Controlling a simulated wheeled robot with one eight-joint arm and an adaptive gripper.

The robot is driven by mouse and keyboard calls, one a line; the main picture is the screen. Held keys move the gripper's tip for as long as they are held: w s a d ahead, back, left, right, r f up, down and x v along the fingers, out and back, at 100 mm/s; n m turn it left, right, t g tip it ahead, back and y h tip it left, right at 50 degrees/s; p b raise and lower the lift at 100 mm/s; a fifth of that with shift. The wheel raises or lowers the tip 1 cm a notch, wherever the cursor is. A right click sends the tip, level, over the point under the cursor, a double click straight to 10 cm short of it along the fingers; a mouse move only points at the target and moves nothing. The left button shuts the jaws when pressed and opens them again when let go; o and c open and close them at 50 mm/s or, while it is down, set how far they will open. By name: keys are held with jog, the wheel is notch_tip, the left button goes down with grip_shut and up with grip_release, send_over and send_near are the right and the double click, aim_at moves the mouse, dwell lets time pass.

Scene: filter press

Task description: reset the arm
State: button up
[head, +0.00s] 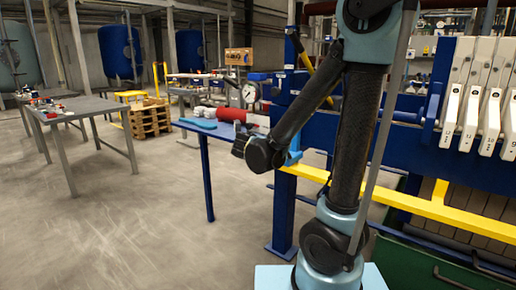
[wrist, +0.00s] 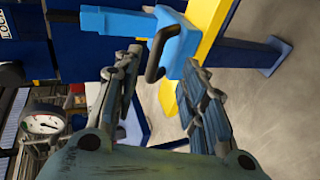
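My gripper (wrist: 163,62) shows in the wrist view with its two jointed fingers spread apart and nothing seen held between them. Beyond the fingertips is a light-blue fitting (wrist: 178,48) with a black curved handle (wrist: 158,52); I cannot tell whether a finger touches it. In the head view my arm rises in the middle, bends over and comes down to the left, its end beside the blue press frame. The fingers cannot be made out clearly there.
The filter press frame (head: 285,212) with a yellow rail (head: 452,216) and white plate handles (head: 473,118) stands right. A pressure gauge (head: 250,92) is near my arm's end. A blue-legged table (head: 206,168) stands behind. A grey table (head: 90,108) is left; open floor lies between.

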jog(key=s+d+f+m+g+y, duration=0.1)
jog(key=s+d+f+m+g, duration=0.15)
jog(key=s+d, duration=0.35)
jog(key=s+d+f+m+g, duration=0.2)
jog(key=s+d+m+g, duration=0.1)
jog(key=s+d, duration=0.3)
jog(key=s+f+m+g+y, duration=0.2)
jog(key=s+f+m, duration=0.1)
jog(key=s, duration=0.4)
jog(key=s+f+m+g+y, duration=0.2)
jog(key=s+m+y, duration=0.1)
jog(key=s, duration=0.5)
jog(key=shift+s+d+f+y, duration=0.2)
jog(key=shift+f+y, duration=0.1)
jog(key=shift+f, duration=0.1)
jog(key=shift+w, duration=0.1)
jog(key=shift+w+f, duration=0.2)
jog(key=shift+w, duration=0.15)
